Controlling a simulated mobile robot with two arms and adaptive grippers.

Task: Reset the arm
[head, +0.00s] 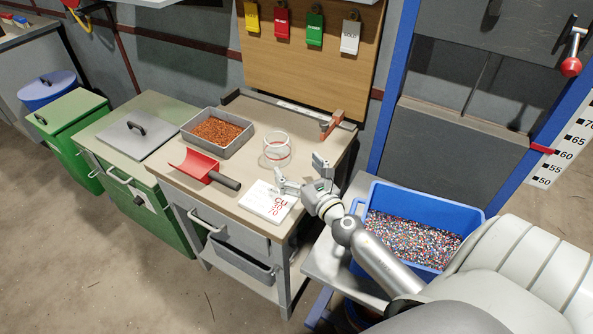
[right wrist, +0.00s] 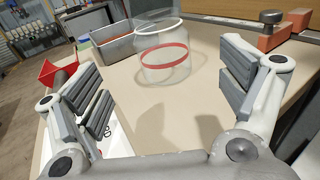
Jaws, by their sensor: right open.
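My right arm (head: 375,258) reaches in from the lower right of the head view. My right gripper (head: 300,174) is over the right part of the workbench, its fingers spread apart with nothing between them. In the right wrist view the open fingers (right wrist: 165,95) frame bare bench top, with a clear glass jar (right wrist: 165,62) beyond them. The jar has a red band and also stands on the bench in the head view (head: 277,150), apart from the gripper. My left gripper does not show in either view.
A grey tray of copper granules (head: 240,146), a red scoop (head: 197,166) and a white card marked "CU" (head: 262,204) lie on the bench. A blue bin (head: 368,215) of mixed granules stands to the right. Coloured tags hang on the board (head: 335,68) behind.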

